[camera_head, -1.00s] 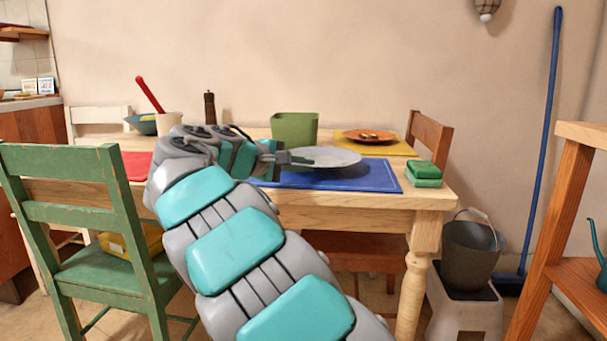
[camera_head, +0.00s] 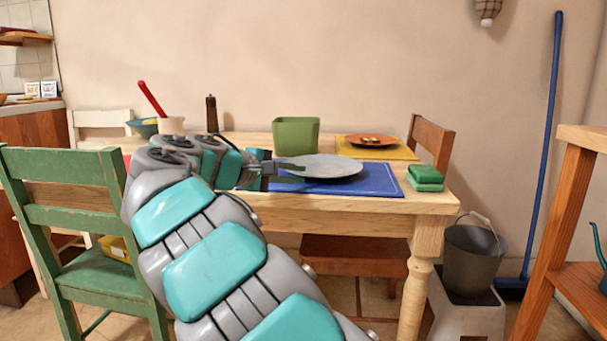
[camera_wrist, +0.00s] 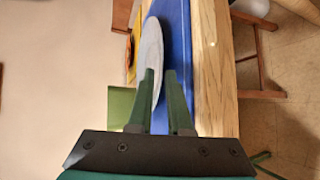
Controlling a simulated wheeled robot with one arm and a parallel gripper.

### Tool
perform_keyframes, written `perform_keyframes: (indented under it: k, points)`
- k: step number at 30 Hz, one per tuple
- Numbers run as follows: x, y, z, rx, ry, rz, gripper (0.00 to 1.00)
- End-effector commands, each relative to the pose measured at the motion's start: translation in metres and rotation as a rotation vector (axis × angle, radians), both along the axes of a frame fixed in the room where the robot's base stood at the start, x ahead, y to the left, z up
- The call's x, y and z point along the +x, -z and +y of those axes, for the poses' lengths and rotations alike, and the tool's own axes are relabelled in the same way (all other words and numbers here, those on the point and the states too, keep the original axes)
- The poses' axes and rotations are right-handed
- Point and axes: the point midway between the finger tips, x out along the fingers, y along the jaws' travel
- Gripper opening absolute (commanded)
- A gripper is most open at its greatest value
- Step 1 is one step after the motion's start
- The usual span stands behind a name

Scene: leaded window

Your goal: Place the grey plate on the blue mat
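The grey plate (camera_head: 330,168) appears to lie flat over the blue mat (camera_head: 375,186) at the table's front edge. Whether its whole underside touches the mat is hard to tell. My gripper (camera_head: 302,174) is at the plate's left rim, with one finger above the rim and one lower. In the wrist view, the fingers of my gripper (camera_wrist: 160,72) stand apart, with the rim of the plate (camera_wrist: 152,48) and some blue mat (camera_wrist: 180,45) showing between them. My arm hides the mat's left end.
A green container (camera_head: 296,136) stands behind the plate. An orange plate (camera_head: 371,140) sits on a yellow mat (camera_head: 398,152) at the back right. Green sponges (camera_head: 425,178) lie right of the blue mat. A green chair (camera_head: 75,195) stands at the left.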

Motion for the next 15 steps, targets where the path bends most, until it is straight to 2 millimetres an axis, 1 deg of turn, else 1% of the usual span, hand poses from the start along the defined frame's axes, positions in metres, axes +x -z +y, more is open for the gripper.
perform_keyframes:
  k: [1,3,9,15]
  points:
    - [-0.008,-0.006,0.008,-0.001,-0.001,-0.003,0.17]
    - [-0.019,-0.01,0.017,-0.001,0.0,-0.002,0.17]
    - [-0.045,-0.02,0.04,-0.001,0.0,-0.002,0.17]
    - [-0.058,-0.024,0.052,0.0,0.0,0.0,0.17]
